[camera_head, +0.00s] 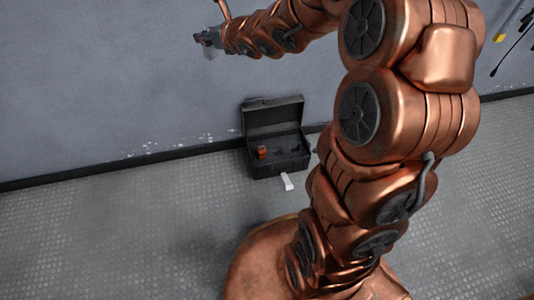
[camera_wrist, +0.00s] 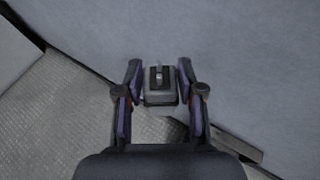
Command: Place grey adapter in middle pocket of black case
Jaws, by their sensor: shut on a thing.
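The grey adapter (camera_wrist: 160,92) is between the two fingers of my gripper (camera_wrist: 159,84) in the wrist view, with a small metal part standing up on its top. My gripper is shut on it. In the head view my gripper (camera_head: 208,38) is at the upper left, in front of the wall and high above the floor. The black case (camera_head: 279,163) stands open on the floor against the wall, lid up, below and to the right of my gripper. An orange item (camera_head: 262,152) sits in its left part. Its pockets are too small to tell apart.
A small white block (camera_head: 287,182) lies on the floor just in front of the case. The grey wall (camera_head: 120,80) rises behind, with a dark skirting along its foot. The metal floor (camera_head: 120,220) left of the case is clear.

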